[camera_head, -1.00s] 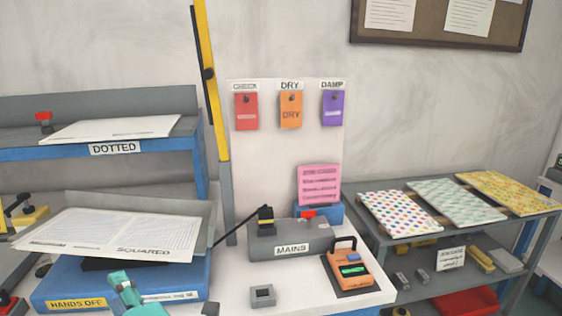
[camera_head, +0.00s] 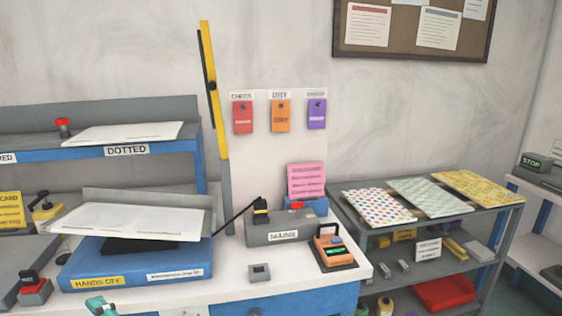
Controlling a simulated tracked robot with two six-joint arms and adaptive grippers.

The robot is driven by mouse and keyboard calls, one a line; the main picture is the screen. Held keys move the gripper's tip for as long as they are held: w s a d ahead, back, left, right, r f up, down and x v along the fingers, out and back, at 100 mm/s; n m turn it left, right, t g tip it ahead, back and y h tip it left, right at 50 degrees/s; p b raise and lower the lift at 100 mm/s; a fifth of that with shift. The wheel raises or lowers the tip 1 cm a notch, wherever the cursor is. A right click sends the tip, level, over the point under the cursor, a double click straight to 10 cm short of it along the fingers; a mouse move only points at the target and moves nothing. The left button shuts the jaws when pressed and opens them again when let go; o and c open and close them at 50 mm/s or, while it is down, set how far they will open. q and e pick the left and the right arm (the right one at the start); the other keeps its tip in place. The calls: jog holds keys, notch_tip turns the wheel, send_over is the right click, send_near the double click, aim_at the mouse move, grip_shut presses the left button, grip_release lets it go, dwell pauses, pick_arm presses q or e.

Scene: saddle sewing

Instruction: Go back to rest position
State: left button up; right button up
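A teal part of my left arm (camera_head: 100,305) shows at the bottom edge, left of centre, in front of the blue "HANDS OFF" box. Its fingertips cannot be made out, so I cannot tell whether that gripper is open or shut. My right gripper is not in view. Nothing visible is held.
A white worktop (camera_head: 215,290) carries the blue "HANDS OFF" box (camera_head: 130,265), a grey "MAINS" box (camera_head: 290,234) and an orange meter (camera_head: 335,246). A grey shelf (camera_head: 425,222) with patterned sheets stands at the right. A yellow-topped pole (camera_head: 213,95) rises behind the worktop.

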pick_arm(q)
jog(key=w+a+f+m+h+p, duration=0.1)
jog(key=w+a+f+m+p, duration=0.1)
jog(key=f, duration=0.3)
jog(key=w+a+f+m+p, duration=0.2)
jog(key=f+m, duration=0.1)
jog(key=f, duration=0.2)
jog(key=d+f+m+g+h+p, duration=0.3)
jog(key=f+m+h, duration=0.35)
jog(key=f, duration=1.05)
jog(key=s+d+f+m+g+h, duration=0.3)
jog(key=s+d+f+m+h, duration=0.2)
jog(key=s+d, duration=0.3)
jog(key=s+d+f+m+g+h, duration=0.3)
jog(key=s+d+f+m+h, duration=0.2)
jog(key=s+d, duration=0.3)
jog(key=shift+s+d+f+m, duration=0.25)
jog(key=shift+d+f+m, duration=0.1)
jog(key=shift+d+m, duration=0.4)
jog(key=shift+h, duration=0.25)
